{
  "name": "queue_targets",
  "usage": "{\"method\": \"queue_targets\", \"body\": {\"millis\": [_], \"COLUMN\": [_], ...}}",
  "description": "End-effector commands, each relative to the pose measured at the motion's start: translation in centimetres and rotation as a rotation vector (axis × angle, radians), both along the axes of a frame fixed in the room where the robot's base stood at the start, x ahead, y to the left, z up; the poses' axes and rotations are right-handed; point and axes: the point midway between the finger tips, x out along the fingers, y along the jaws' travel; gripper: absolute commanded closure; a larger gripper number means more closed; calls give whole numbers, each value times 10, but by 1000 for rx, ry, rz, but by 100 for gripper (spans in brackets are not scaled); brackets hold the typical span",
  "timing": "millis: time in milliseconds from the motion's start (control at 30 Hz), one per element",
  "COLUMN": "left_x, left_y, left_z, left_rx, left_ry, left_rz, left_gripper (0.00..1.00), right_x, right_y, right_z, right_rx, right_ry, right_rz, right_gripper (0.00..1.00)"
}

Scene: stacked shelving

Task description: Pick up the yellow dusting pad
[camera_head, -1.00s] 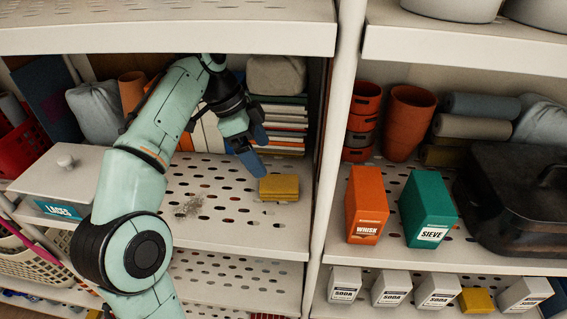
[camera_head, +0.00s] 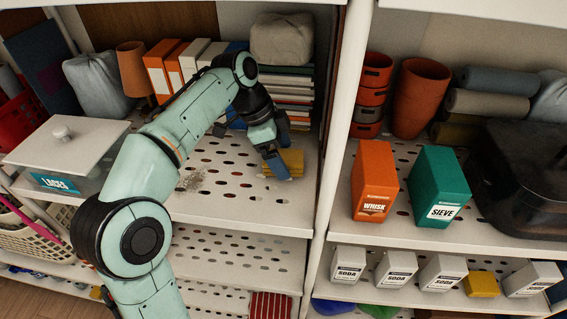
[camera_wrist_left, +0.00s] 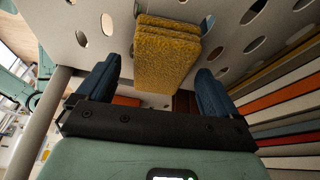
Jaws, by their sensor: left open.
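The yellow dusting pad (camera_head: 292,160) lies on the perforated middle shelf, toward its right end, in front of a stack of books. In the left wrist view the pad (camera_wrist_left: 167,52) looks like layered, rough yellow cloth. My left gripper (camera_head: 279,160) is right at the pad, and its blue finger hides part of it in the head view. In the left wrist view the two blue fingers (camera_wrist_left: 155,85) are spread wide, one to each side of the pad, with gaps between. The gripper is open and empty. My right gripper is not in view.
A white upright post (camera_head: 335,130) stands to the right of the pad. Stacked books (camera_head: 290,95) and a grey bag (camera_head: 281,40) are behind it. A lidded box labelled LACES (camera_head: 70,150) is at the left.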

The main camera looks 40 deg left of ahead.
Motion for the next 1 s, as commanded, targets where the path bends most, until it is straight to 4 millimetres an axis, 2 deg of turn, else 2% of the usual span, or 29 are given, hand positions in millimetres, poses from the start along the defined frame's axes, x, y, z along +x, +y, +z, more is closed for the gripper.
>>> {"method": "queue_targets", "body": {"millis": [33,133,667,700,867,1000], "left_x": [0,2,3,3,3,3], "left_y": [-2,-4,-4,-4,-4,-4], "left_z": [-8,-12,-14,-15,-14,-14], "left_rx": [0,0,0,0,0,0], "left_ry": [3,1,0,0,0,0], "left_rz": [0,2,0,0,1,1], "left_gripper": [6,6,6,10,61,62], "right_x": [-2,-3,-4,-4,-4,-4], "right_y": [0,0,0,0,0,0], "right_z": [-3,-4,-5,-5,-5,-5], "right_rx": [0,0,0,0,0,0], "right_ry": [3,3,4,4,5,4], "right_rz": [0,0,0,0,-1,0], "right_gripper": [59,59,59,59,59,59]}}
